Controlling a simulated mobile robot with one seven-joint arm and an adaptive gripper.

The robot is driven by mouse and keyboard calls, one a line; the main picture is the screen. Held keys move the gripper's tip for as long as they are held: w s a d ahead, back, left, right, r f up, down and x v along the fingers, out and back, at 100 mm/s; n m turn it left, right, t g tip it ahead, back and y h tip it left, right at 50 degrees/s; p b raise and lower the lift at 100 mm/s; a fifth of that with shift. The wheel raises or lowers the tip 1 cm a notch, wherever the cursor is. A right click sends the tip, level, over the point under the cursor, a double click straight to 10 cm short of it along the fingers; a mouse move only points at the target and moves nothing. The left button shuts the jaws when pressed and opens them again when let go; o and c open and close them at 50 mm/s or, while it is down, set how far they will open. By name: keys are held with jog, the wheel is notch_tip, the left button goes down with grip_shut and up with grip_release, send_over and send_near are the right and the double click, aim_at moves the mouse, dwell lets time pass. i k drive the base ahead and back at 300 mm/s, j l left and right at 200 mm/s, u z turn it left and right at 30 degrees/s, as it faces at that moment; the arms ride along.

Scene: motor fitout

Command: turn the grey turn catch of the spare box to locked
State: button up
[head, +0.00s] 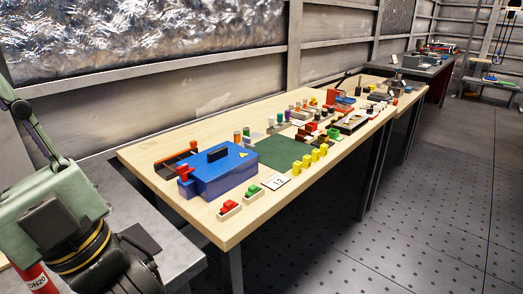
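A blue box (222,178) with a black handle on its lid and a small yellow triangle sits at the near left end of the wooden table (240,226). It looks closed. A red part (184,171) shows at its left end. I cannot tell whether this is the spare box. No grey turn catch can be made out on it from here, so its setting cannot be told. My gripper is not in view.
Red and green blocks (253,191) in small trays, a card marked 12 (276,182), yellow pieces (310,158) and a green mat (284,152) lie beside the box. More parts crowd the far end. Open floor (400,225) lies right of the table.

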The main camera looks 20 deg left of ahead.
aim_at(247, 141)
jog(key=k+j+u, duration=0.25)
jog(key=k+j, duration=1.05)
jog(key=i+l+z, duration=0.25)
jog(key=i+l, duration=0.6)
jog(key=i+l+z, duration=0.1)
jog(key=i, duration=0.95)
jog(key=i+j, duration=0.3)
jog(key=i, duration=0.2)
